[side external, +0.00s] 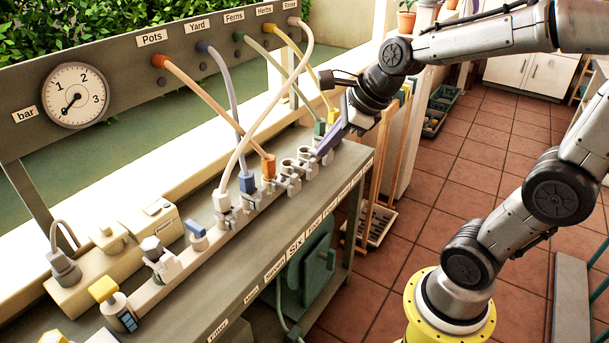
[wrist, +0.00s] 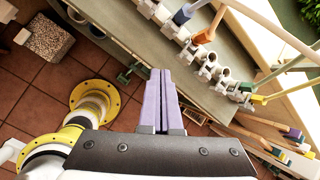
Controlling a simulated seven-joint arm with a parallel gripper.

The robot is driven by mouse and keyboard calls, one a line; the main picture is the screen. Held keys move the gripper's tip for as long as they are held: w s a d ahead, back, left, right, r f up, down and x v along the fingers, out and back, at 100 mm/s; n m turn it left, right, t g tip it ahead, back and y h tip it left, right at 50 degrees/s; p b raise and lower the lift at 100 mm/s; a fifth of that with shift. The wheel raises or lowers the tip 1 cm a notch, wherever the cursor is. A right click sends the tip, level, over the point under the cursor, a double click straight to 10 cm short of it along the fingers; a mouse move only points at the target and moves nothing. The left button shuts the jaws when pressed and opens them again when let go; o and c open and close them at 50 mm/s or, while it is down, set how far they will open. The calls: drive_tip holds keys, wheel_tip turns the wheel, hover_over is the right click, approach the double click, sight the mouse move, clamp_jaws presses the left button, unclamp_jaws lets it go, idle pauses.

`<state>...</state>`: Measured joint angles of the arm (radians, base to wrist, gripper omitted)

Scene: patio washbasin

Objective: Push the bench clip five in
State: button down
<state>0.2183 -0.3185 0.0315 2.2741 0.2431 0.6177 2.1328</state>
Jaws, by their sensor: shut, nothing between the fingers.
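A row of grey-white bench clips runs along the bench; I cannot tell from the labels which is clip five. Hose ends with white (side external: 222,202), blue (side external: 247,183) and orange (side external: 268,167) plugs stand in the nearer clips. Past them, a clip without a plug (side external: 290,182) shows beside the orange one; clips also show in the wrist view (wrist: 207,72). My gripper (side external: 322,153) has purple fingers pressed together, empty, pointing down-left close to the far clips. In the wrist view the gripper (wrist: 161,72) appears beside the bench edge; contact with a clip cannot be told.
A panel with a dial gauge (side external: 76,95) and several labelled hoses stands behind the bench. Hoses arch over the clips. A beige box (side external: 120,250) and a yellow-topped valve (side external: 104,290) are at the near left. Tiled floor (side external: 490,140) lies open to the right.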

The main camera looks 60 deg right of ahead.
drive_tip(key=w+d+f+m+g, duration=0.2)
drive_tip(key=w+d+f+m, duration=0.1)
drive_tip(key=d+f+m, duration=0.4)
drive_tip(key=shift+w+d+f, duration=0.35)
drive_tip(key=shift+d+f, duration=0.45)
drive_tip(key=shift+d, duration=0.45)
approach(287, 181)
drive_tip(key=shift+s+d+f, duration=0.1)
drive_tip(key=shift+s+f, duration=0.15)
drive_tip(key=shift+f, duration=0.65)
drive_tip(key=shift+s+f, duration=0.25)
drive_tip(key=shift+f, duration=0.65)
drive_tip(key=shift+s+d+f, duration=0.1)
drive_tip(key=shift+s+f, duration=0.2)
drive_tip(key=shift+f, duration=0.6)
